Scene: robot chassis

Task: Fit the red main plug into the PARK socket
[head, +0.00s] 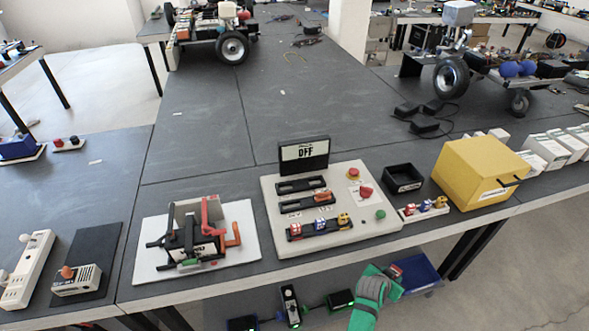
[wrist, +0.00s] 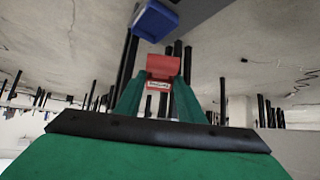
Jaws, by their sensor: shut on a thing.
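My gripper (head: 388,274) is low in front of the bench's front edge. In the wrist view, its green fingers (wrist: 160,88) are shut on the red main plug (wrist: 163,66), which carries a white label too small to read. In the head view the plug is mostly hidden by the gripper. The white control board (head: 345,226) lies on the bench, up and left of the gripper. It has a display reading OFF (head: 304,153) and dark socket strips (head: 301,185). Small coloured plugs sit on the front strip. I cannot read which socket is PARK.
A blue tray (head: 420,272) is beside the gripper, below the bench; it also shows in the wrist view (wrist: 156,20). A yellow box (head: 474,171), an empty black bin (head: 402,178) and a small plug strip (head: 424,209) stand right of the board. A clamp-like device (head: 192,238) stands left.

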